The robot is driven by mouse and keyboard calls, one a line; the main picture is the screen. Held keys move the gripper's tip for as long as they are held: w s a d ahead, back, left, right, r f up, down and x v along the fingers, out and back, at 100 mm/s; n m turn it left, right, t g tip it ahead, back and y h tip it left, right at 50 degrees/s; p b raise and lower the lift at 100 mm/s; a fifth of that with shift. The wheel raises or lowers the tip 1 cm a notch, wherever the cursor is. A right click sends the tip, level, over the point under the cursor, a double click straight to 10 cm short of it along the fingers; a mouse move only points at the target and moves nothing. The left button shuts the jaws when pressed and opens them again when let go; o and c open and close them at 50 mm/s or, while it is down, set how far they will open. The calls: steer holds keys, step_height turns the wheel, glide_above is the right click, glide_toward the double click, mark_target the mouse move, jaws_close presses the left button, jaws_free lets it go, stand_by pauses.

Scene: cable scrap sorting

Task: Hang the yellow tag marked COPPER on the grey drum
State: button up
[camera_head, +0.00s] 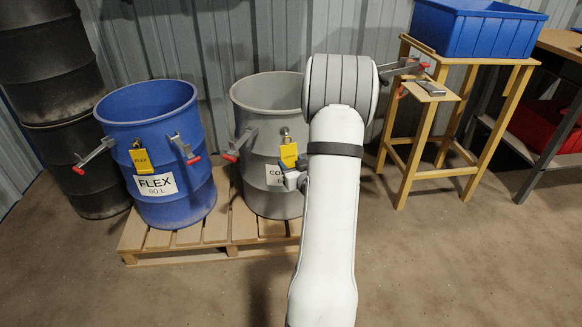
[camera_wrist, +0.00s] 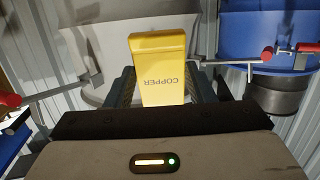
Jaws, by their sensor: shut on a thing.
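The grey drum (camera_head: 255,110) stands on a pallet, its right side and part of its white label hidden by my arm. The yellow tag (camera_head: 289,155) is at the drum's upper front, just below a small metal fitting (camera_head: 286,136). In the wrist view the tag (camera_wrist: 163,62) reads COPPER upside down and sits between my jaws. My gripper (camera_wrist: 163,92) is shut on the tag. It is largely hidden by my arm in the head view. Whether the tag's top is hooked on the fitting or only near it, I cannot tell.
A blue drum (camera_head: 180,120) with a yellow FLEX tag (camera_head: 141,161) stands left on the pallet (camera_head: 200,246). Red-tipped levers (camera_head: 238,145) stick out from the drums. A wooden stand (camera_head: 466,98) with a blue bin (camera_head: 480,30) is at right. The front floor is clear.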

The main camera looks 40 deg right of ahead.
steer(key=shift+w+d+f+p, duration=0.15)
steer(key=shift+w+d, duration=0.35)
steer(key=shift+w, duration=0.3)
steer(key=shift+w+d+r+p, duration=0.1)
steer(key=shift+w+d+p, duration=0.1)
steer(key=shift+w+d, duration=0.45)
steer(key=shift+w+d+f+p, duration=0.15)
steer(key=shift+w+d, duration=0.2)
steer(key=shift+w, duration=0.55)
steer(key=shift+w+d+f+b, duration=0.35)
steer(key=shift+w+b, duration=0.1)
steer(key=shift+w, duration=0.1)
steer(key=c, duration=0.4)
steer(key=shift+w+d+f+b, duration=0.1)
steer(key=shift+w+f+b, duration=0.05)
steer(key=shift+b, duration=0.15)
steer(key=o, duration=1.4)
